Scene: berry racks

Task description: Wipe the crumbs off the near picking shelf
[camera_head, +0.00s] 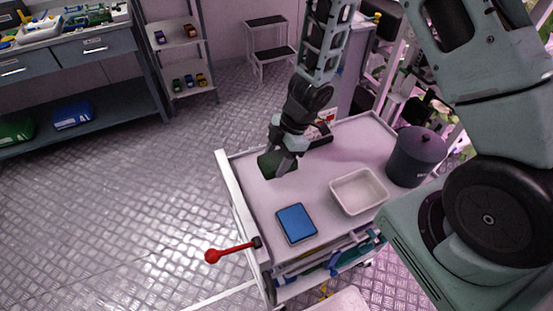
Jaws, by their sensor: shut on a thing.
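My gripper (281,148) is over the left back part of a white-topped cart (254,191). It is shut on a dark green block-like thing (270,168), perhaps a sponge or folded cloth. I cannot tell whether this thing touches the cart top or hangs just above it. No crumbs can be made out in this view. I cannot tell which surface is the near picking shelf; racks with plants (401,80) show partly at the right, behind my arm.
On the cart are a blue flat scale-like box (297,223), an empty whitish tray (344,204) and a dark lidded pot (413,160). A red-knobbed handle (226,252) juts out left. A step stool (268,47), a small shelf rack (181,95) and a workbench (81,50) stand behind. Left floor is clear.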

